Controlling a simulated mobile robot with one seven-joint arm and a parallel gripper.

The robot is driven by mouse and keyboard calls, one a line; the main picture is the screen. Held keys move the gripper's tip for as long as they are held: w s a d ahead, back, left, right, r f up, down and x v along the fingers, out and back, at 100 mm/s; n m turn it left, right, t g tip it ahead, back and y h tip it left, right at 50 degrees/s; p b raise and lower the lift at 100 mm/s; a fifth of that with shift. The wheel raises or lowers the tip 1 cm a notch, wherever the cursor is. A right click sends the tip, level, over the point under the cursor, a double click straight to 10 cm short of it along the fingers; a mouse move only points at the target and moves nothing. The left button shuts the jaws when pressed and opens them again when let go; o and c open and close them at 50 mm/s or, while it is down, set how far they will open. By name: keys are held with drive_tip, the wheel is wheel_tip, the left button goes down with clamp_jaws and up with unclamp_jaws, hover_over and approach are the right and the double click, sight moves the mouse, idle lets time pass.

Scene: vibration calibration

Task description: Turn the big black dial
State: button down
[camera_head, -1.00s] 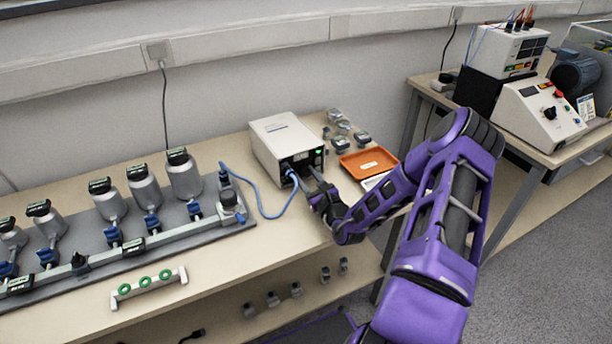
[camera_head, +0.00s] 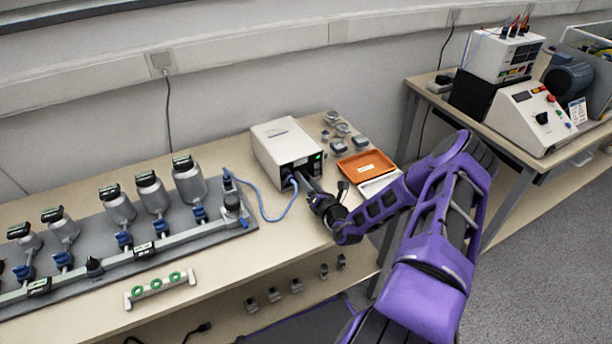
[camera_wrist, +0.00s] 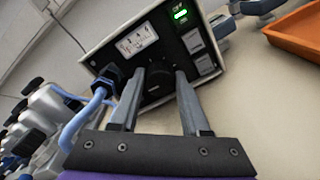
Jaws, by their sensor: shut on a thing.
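The big black dial (camera_wrist: 157,86) is on the front panel of a white and black instrument box (camera_wrist: 115,40). It shows in the wrist view between my gripper's fingers. The box also stands on the bench in the head view (camera_head: 282,138), where my gripper hides the dial. My gripper (camera_wrist: 160,80) reaches the front panel with one finger on each side of the dial and is shut on it. The fingertips lie against the dark panel, and the dial's pointer is too dark to read. A green indicator (camera_wrist: 180,14) is lit on the panel.
A blue cable (camera_wrist: 85,118) plugs into the panel just left of the dial. An orange tray (camera_head: 366,164) lies right of the box, with small metal parts (camera_head: 338,146) behind it. A row of grey bottles (camera_head: 150,192) stands on the left.

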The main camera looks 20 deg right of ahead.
drive_tip(key=m+p, duration=0.1)
drive_tip(key=m, duration=0.2)
drive_tip(key=shift+m, duration=0.3)
drive_tip(key=shift+f+m+y+p, duration=0.1)
drive_tip(key=shift+m+y+p, duration=0.35)
drive_tip(key=shift+m, duration=1.45)
drive_tip(key=shift+c, duration=1.9)
unclamp_jaws()
